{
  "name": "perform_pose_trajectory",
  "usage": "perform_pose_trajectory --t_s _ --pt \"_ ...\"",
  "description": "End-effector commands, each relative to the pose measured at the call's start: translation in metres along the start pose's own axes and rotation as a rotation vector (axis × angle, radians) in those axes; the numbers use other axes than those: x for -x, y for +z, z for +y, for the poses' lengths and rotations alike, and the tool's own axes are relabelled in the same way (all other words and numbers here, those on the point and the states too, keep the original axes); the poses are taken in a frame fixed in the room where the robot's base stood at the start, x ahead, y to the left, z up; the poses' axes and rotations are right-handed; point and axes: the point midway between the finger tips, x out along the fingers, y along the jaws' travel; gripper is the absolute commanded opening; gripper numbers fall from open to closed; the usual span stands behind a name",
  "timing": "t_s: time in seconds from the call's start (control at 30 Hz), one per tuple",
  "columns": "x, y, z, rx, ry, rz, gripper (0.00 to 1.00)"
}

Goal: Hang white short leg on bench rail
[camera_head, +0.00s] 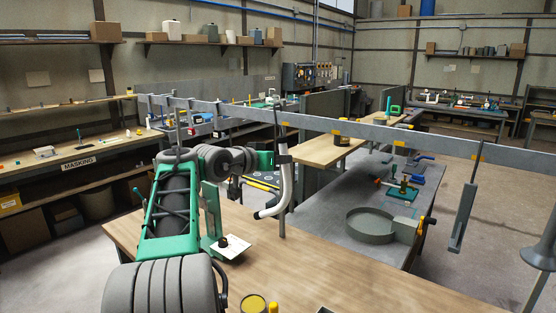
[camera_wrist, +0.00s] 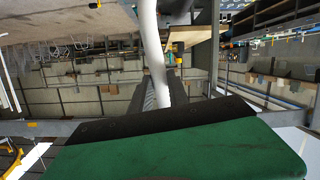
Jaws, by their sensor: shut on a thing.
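The white short leg (camera_head: 271,207) is a pale tube, bent at its lower end, in the middle of the head view. It also shows in the wrist view (camera_wrist: 154,45), running down between the fingers. My gripper (camera_wrist: 165,95) is shut on it; in the head view the fingers are hard to make out beside the green wrist. The grey bench rail (camera_head: 365,134) crosses the head view and carries several yellow marks.
A grey piece (camera_head: 462,217) hangs from the rail on a thin rod at right. A wooden bench top (camera_head: 330,270) lies below my arm. A grey table (camera_head: 345,200) behind holds a round grey tray (camera_head: 370,232) and clamps. The rail between the leg and the hanging piece looks clear.

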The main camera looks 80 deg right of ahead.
Motion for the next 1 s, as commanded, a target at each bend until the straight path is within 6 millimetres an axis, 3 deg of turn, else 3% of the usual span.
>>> perform_pose_trajectory --t_s 1.0 --pt "-0.016 -0.005 0.001 -0.001 0.0 0.001 0.0"
